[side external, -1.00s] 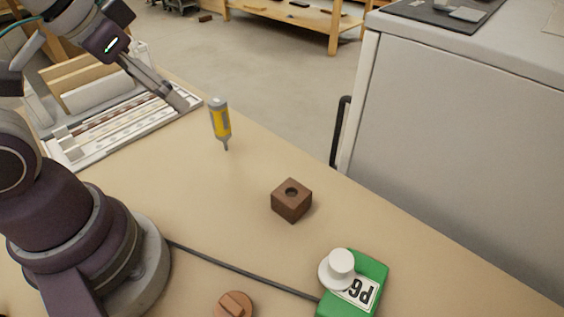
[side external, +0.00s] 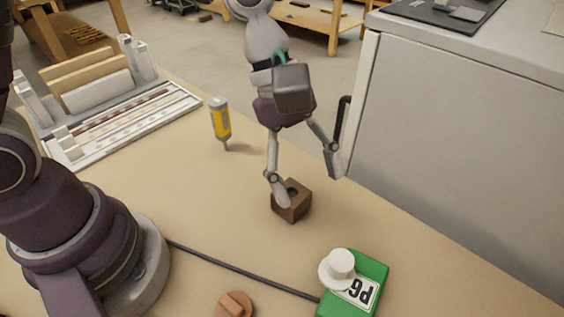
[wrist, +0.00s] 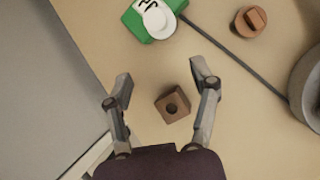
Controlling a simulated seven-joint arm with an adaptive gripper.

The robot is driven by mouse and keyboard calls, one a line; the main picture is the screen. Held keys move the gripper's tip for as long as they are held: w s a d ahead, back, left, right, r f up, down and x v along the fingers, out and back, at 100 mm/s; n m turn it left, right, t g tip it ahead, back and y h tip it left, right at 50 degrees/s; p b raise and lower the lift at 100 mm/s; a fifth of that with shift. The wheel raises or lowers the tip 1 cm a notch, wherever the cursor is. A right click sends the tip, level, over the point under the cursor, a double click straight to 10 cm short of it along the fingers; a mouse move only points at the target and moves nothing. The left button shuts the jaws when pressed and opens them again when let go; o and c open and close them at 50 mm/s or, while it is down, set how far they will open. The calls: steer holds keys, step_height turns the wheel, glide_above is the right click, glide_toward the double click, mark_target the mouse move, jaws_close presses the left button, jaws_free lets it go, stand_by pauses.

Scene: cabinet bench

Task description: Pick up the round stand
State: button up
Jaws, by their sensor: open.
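Two round pieces could be the round stand, and I cannot tell which one the name means. One is a brown disc with a raised bar (side external: 235,305) at the table's near edge, also in the wrist view (wrist: 251,22). The other is a white round-based piece with a short cylinder on top (side external: 340,266), resting on a green box and also seen in the wrist view (wrist: 157,20). My gripper (side external: 308,186) is open and empty above a brown cube with a hole (side external: 291,205). In the wrist view its spread fingers (wrist: 160,75) flank the cube (wrist: 172,102), apart from both round pieces.
The green labelled box (side external: 372,272) lies at the near right. A dark cable (side external: 240,270) crosses the table. A yellow-grey tool (side external: 220,122) stands upright behind. A white slotted rack (side external: 130,125) fills the back left. A grey cabinet (side external: 450,150) stands beyond the table's right edge.

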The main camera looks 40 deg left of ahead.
mark_target(339, 257)
steer(key=shift+n+g+h, duration=0.3)
steer(key=shift+n+g, duration=0.1)
steer(key=shift+n, duration=0.5)
steer(key=x, duration=0.8)
steer(key=d+x, duration=0.1)
steer(key=x, duration=0.3)
steer(key=shift+d+r, duration=0.1)
steer(key=shift+r, duration=0.2)
steer(key=c, duration=0.9)
steer(key=shift+r, duration=0.2)
steer(key=shift+c, duration=0.2)
steer(key=r, duration=0.8)
steer(key=shift+d+r, duration=0.25)
steer(key=shift+r, duration=0.05)
steer(key=f, duration=0.3)
steer(key=d+f, duration=0.1)
steer(key=f, duration=0.1)
steer(key=d+f, duration=0.1)
steer(key=f, duration=0.2)
steer(key=shift+d+f, duration=0.2)
steer(key=shift+f, duration=0.15)
